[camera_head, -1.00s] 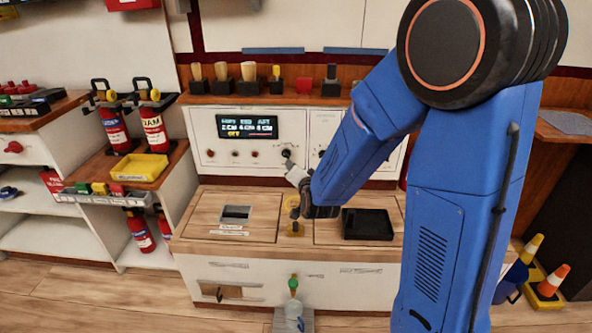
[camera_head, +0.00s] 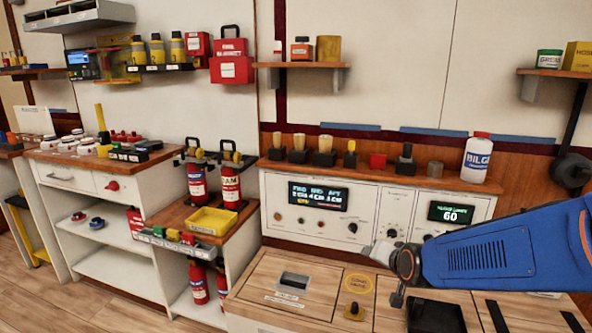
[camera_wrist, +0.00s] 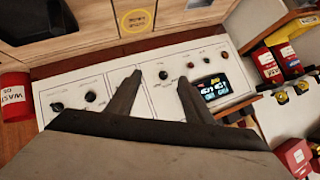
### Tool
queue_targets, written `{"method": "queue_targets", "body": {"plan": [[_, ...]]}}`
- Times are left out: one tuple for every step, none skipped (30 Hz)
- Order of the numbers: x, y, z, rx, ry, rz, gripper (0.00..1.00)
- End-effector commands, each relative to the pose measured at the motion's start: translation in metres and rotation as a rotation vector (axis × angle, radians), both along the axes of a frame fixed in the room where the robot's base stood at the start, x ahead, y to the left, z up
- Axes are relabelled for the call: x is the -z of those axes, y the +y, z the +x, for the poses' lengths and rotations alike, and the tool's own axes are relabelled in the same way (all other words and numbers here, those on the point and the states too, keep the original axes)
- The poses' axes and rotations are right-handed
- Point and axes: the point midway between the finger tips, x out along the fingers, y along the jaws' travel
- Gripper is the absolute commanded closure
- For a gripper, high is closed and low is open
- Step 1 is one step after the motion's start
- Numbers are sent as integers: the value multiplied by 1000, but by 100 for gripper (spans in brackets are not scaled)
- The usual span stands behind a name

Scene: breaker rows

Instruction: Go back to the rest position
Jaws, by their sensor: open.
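My gripper (camera_head: 398,298) is at the right in the head view, at the end of my blue arm, above the wooden counter and in front of the white control panel (camera_head: 328,230). In the wrist view my gripper (camera_wrist: 155,82) shows two dark fingers spread apart with nothing between them. The panel (camera_wrist: 146,112) lies beyond the fingertips, with black knobs and a lit display (camera_wrist: 214,88). The fingertips look apart from the panel, though the exact distance is unclear.
A black tray (camera_head: 436,318) sits on the counter below my gripper. A white bilge bottle (camera_head: 476,158) stands on the ledge behind. A yellow bin (camera_head: 213,221) and fire extinguishers (camera_head: 230,186) are at the left. Open floor (camera_head: 130,308) shows at lower left.

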Motion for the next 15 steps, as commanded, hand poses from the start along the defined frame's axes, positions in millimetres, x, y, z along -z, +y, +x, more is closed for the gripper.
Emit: {"method": "queue_targets", "body": {"plan": [[-7,-3,-13,-18,18,-20,53],[-9,-4,-21,-31,36,-33,53],[-11,-6,-31,-49,57,-52,53],[-13,-7,-40,-63,74,-67,53],[-15,-9,-49,-77,91,-81,53],[-17,-11,-60,-94,114,-100,53],[-18,-13,-69,-106,129,-114,53],[-20,-15,-78,-120,147,-129,53],[-22,-17,-91,-137,169,-148,53],[-23,-19,-100,-151,186,-162,53],[-24,-21,-110,-164,203,-176,53],[-26,-23,-123,-181,226,-195,53],[-27,-26,-133,-193,243,-210,53],[-28,-28,-143,-205,260,-223,53],[-29,-31,-156,-222,283,-242,53]]}}
